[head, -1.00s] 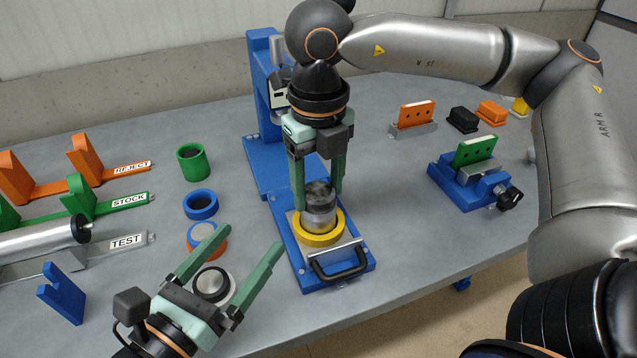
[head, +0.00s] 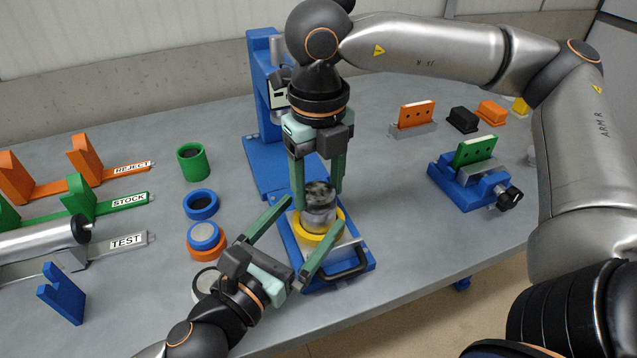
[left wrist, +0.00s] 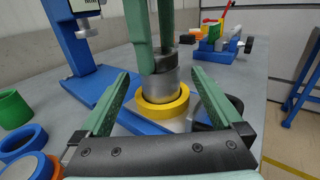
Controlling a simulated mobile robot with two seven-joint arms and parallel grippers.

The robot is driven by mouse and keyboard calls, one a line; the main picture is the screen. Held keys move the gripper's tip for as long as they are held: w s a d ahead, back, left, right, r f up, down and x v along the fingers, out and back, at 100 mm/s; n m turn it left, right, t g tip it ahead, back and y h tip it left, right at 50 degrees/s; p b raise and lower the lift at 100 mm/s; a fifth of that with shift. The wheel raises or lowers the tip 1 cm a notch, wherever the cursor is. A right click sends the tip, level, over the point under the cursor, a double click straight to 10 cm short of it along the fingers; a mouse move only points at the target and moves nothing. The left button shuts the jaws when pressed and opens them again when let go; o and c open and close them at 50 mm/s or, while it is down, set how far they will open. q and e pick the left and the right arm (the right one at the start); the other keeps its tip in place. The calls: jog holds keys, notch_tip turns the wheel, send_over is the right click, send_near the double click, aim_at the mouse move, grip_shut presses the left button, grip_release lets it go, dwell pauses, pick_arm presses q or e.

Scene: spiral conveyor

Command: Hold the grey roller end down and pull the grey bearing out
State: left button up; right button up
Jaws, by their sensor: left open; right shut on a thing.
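The grey roller end (head: 320,219), a short cylinder, stands upright in a yellow ring (head: 311,240) on a blue fixture; it also shows in the left wrist view (left wrist: 158,88). A darker grey part at its top, which I take as the bearing (head: 318,190), sits between the fingers of my right gripper (head: 319,198), which points straight down and is shut on it. My left gripper (head: 316,221) is open and empty, with its fingers pointing at the roller end.
The fixture has a black handle (head: 339,264) at its front. A blue press stand (head: 262,100) rises behind. Blue (head: 201,205) and green (head: 192,162) rings stand left, near label racks (head: 129,200). A blue vise (head: 470,188) stands right, with clear table between.

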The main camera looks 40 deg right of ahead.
pick_arm(q)
jog(key=shift+x, duration=1.2)
grip_shut()
dwell(0.7)
grip_release()
jog(key=shift+a, duration=0.1)
jog(key=shift+v, duration=0.85)
